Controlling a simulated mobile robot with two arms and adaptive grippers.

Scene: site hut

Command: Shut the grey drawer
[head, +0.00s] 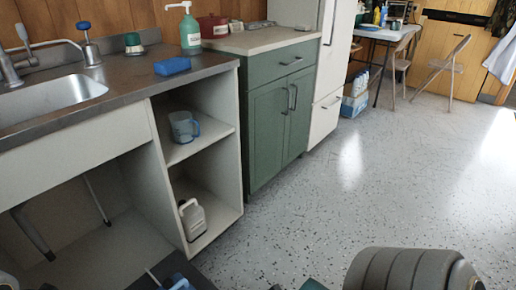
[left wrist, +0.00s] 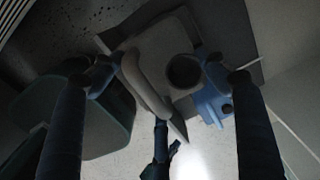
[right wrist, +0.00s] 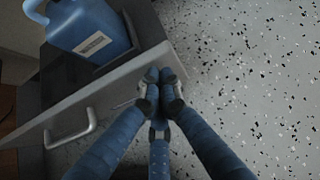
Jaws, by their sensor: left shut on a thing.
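The grey drawer (right wrist: 105,85) shows in the right wrist view, pulled open, with a bar handle (right wrist: 72,130) on its pale front. A blue jug (right wrist: 90,28) with a white label stands in it. My right gripper (right wrist: 160,88) has its fingers together and empty, at the drawer's front edge; whether it touches is unclear. In the dim left wrist view my left gripper (left wrist: 158,75) has its fingers around a beige jug-like thing (left wrist: 150,45) with a handle and a dark round top. Neither gripper shows clearly in the head view.
In the left wrist view a dark green container (left wrist: 105,125) and a blue thing (left wrist: 210,102) are close to the fingers. The head view shows a sink counter (head: 130,75), open shelves (head: 205,140) and a green cabinet (head: 270,120). The speckled floor (head: 380,180) to the right is clear.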

